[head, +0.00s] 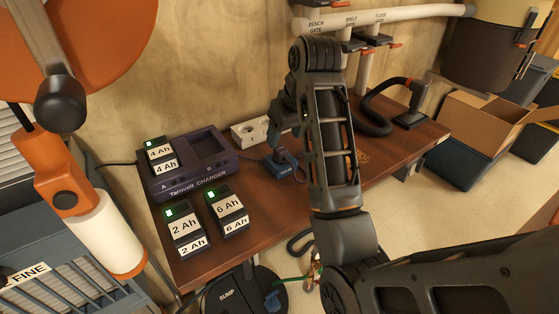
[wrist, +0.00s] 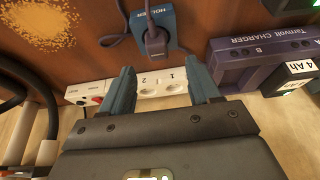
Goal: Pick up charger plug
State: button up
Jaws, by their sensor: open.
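The charger plug (wrist: 155,42) is a dark purple-grey piece with a cord. It sits at a blue block (wrist: 168,14) lettered HOLDER on the brown bench. In the head view the plug (head: 284,157) shows at the blue block (head: 281,171), just left of my arm. My gripper (wrist: 159,68) is open with nothing between its fingers. In the wrist view the plug lies just beyond the fingertips, between their lines. The fingertips are not clear in the head view, where my arm covers part of the bench.
A white power strip (wrist: 145,84) with numbered sockets lies below the plug in the wrist view. The purple charger (head: 193,165) holds one battery. Two batteries, 2 Ah (head: 184,230) and 6 Ah (head: 228,211), stand in front. A black hose (head: 375,117) curves at right.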

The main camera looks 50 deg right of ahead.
aim_at(281, 149)
jog(key=shift+p+x, duration=0.35)
jog(key=shift+x, duration=2.35)
jog(key=shift+s+d, duration=0.1)
jog(key=shift+c, duration=0.2)
grip_shut()
